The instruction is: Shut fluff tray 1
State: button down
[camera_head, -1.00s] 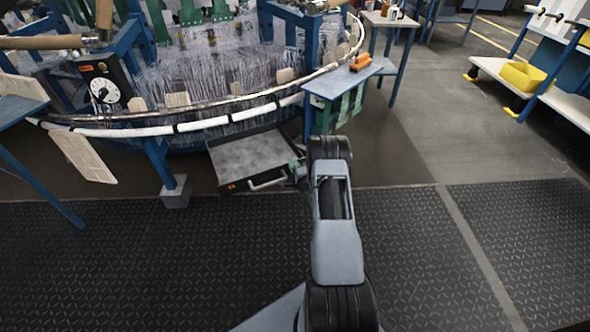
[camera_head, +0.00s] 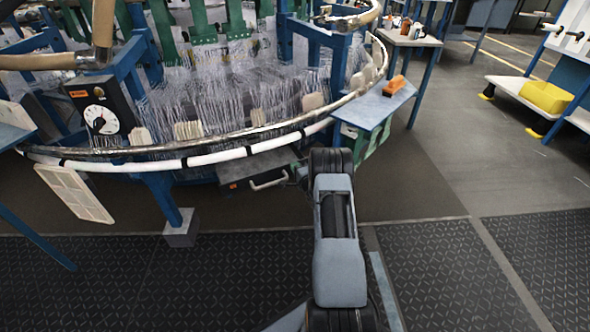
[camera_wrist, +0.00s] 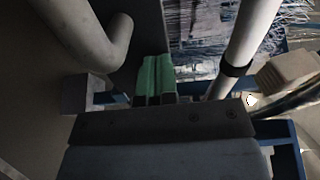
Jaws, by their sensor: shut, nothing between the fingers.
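Fluff tray 1 (camera_head: 235,187) is a dark, shallow drawer low under the loom's rim. Only a short part of it shows past the white rim tube in the head view. Its pale handle (camera_head: 269,183) is on the front. My gripper (camera_head: 299,173) is at the right end of the handle, partly hidden by my arm; I cannot tell from this view whether it touches. In the wrist view its green fingertips (camera_wrist: 156,72) are together with nothing between them. A curved grey bar (camera_wrist: 105,50), apparently the handle, is just left of them.
The white rim tube (camera_head: 210,160) curves above the tray. A blue side table (camera_head: 372,107) with an orange object (camera_head: 394,85) stands right of it. A blue leg on a grey foot (camera_head: 181,228) stands to the left. The floor in front is clear.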

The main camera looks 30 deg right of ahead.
jog(key=shift+w+r, duration=0.3)
jog(key=shift+w, duration=0.05)
jog(key=shift+s, duration=0.1)
